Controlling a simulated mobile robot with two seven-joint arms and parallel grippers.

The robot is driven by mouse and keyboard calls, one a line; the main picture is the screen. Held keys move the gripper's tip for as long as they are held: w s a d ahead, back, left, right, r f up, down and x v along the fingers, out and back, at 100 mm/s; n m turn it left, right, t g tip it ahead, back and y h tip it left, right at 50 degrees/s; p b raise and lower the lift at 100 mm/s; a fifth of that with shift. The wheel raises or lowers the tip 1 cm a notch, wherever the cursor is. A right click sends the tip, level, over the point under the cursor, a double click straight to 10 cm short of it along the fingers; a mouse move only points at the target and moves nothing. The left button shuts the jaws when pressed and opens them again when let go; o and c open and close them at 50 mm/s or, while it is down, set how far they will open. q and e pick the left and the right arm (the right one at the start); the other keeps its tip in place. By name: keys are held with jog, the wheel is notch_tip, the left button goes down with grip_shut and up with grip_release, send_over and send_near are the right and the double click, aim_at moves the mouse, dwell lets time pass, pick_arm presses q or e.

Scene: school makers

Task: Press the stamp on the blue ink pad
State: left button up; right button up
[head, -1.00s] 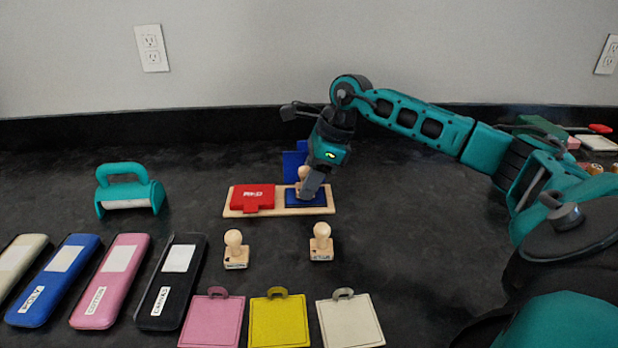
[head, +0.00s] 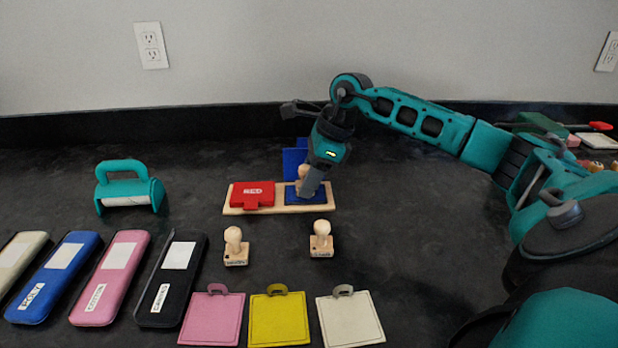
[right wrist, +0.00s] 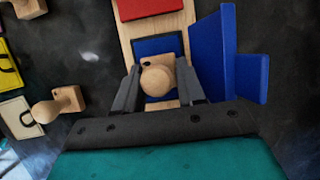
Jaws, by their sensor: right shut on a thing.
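My right gripper (head: 309,188) is shut on a wooden stamp (head: 303,174) with a round knob. It holds the stamp upright over the blue ink pad (head: 318,198); the gripper hides part of the pad. In the right wrist view the stamp's knob (right wrist: 157,80) sits between the two fingers, with the blue pad (right wrist: 155,46) around and behind it. I cannot tell for sure whether the stamp's base touches the pad. The pad's blue lid (head: 293,161) stands open behind it. My left gripper is not in view.
The wooden tray (head: 232,210) also holds a closed red ink pad (head: 252,194). Two other stamps (head: 235,247) (head: 320,239) stand in front. Pink, yellow and white tags (head: 279,320) lie nearer. Several cases (head: 110,280) and a teal-handled roller (head: 128,189) are at left.

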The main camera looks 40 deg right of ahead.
dwell(0.4)
notch_tip(320, 180, up, 7)
jog(key=p, duration=0.6)
jog(key=shift+s+f, duration=0.1)
dwell(0.3)
